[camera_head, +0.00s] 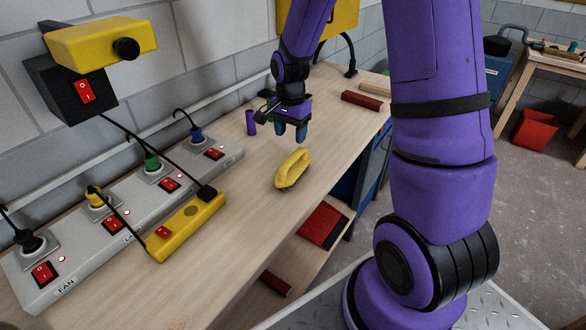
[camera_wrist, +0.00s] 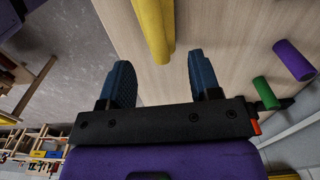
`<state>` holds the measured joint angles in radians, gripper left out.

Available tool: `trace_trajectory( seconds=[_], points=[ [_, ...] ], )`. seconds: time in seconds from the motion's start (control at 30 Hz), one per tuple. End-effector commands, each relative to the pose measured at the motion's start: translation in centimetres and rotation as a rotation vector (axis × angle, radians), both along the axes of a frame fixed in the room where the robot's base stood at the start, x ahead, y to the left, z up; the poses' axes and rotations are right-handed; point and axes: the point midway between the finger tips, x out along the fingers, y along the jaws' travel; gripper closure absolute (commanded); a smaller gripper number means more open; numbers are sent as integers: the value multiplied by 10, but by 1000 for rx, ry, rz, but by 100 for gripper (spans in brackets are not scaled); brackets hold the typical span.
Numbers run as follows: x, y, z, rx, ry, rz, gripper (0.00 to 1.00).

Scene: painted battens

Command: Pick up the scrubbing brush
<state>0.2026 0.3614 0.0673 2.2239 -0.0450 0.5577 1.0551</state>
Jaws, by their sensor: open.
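The scrubbing brush (camera_head: 292,170) has a yellow body with a loop-like handle and dark bristles below. It lies on the wooden bench top near its front edge. My gripper (camera_head: 291,134) is open and empty above the bench, just behind the brush in the head view. In the wrist view the blue fingers of my gripper (camera_wrist: 159,82) are spread apart. The end of the yellow brush (camera_wrist: 154,30) shows beyond and between the fingertips, not touching them. The rest of the brush is cut off by the frame's top edge.
A purple cylinder (camera_head: 251,123) stands behind my gripper; a green cylinder (camera_wrist: 265,93) shows in the wrist view. A grey power strip (camera_head: 130,235) with plugs and a yellow one (camera_head: 180,240) lie left. Red (camera_head: 362,101) and tan (camera_head: 375,88) battens lie farther back.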

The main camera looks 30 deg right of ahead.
Motion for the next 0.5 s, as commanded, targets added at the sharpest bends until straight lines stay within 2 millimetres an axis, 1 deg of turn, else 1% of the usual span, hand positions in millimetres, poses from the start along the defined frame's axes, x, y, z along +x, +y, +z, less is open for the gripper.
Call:
trace_trajectory(
  seconds=[0.03, 0.2, 0.43, 0.5],
  points=[
    [-1, 0, -9, 1, 5, 0, 43],
    [-1, 0, -32, 0, 2, 1, 43],
    [-2, 0, -46, 1, 3, 2, 43],
    [-4, 0, -54, 1, 3, 3, 43]
  ],
)
